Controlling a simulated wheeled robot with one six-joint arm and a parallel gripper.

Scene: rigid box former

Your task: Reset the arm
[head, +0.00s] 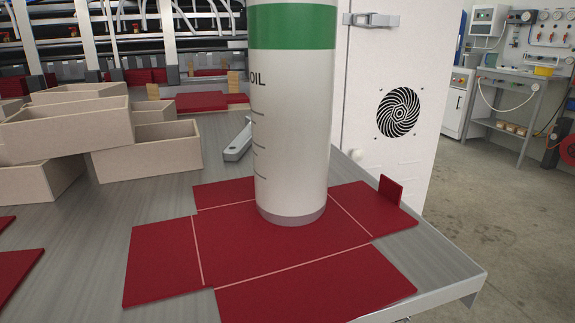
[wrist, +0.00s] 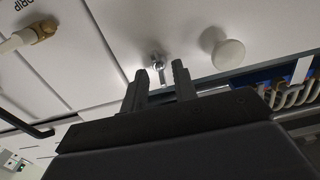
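My gripper (wrist: 160,73) shows in the wrist view with its two dark fingers apart and nothing between them. Behind the fingertips is a pale machine panel (wrist: 110,55) with a small metal latch (wrist: 158,66) and a round white knob (wrist: 228,54). I cannot tell how far the fingers are from the panel. My gripper and arm do not show in the head view.
A tall white cylinder (head: 290,130) with a green band and "OIL" lettering stands on a flat red blank (head: 240,245) near the table's corner. Beige trays (head: 150,155) are stacked at left. A metal bar (head: 238,142) lies behind the blank. Open floor (head: 490,220) is at right.

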